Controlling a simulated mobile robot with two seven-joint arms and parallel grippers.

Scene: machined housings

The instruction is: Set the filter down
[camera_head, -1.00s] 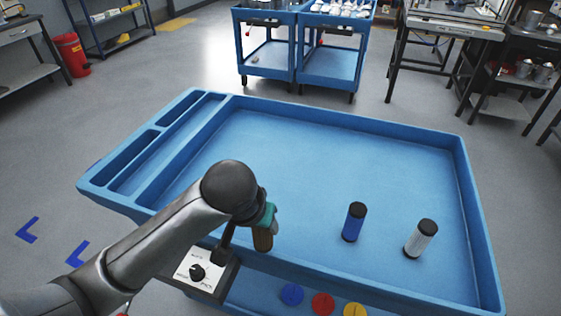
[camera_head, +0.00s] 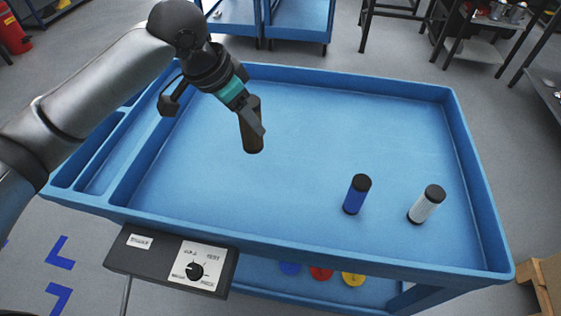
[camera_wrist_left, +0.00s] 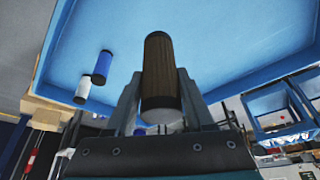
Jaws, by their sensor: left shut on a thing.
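My left gripper (camera_head: 250,116) is shut on a brown cylindrical filter (camera_head: 252,138) with dark ends, held nearly upright over the left-middle of the blue tray top (camera_head: 320,110). In the left wrist view the filter (camera_wrist_left: 159,70) sits between the two fingers. I cannot tell whether its lower end touches the tray floor. A blue filter (camera_head: 357,195) and a white filter (camera_head: 427,204), both with black caps, stand in the right part of the tray, apart from the gripper. My right gripper is not in view.
A raised rim (camera_head: 460,140) surrounds the tray, with narrow compartments (camera_head: 100,160) at its left. A control box with a knob (camera_head: 195,271) hangs at the front. Blue, red and yellow discs (camera_head: 321,273) show below the front edge. The tray's middle and back right are clear.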

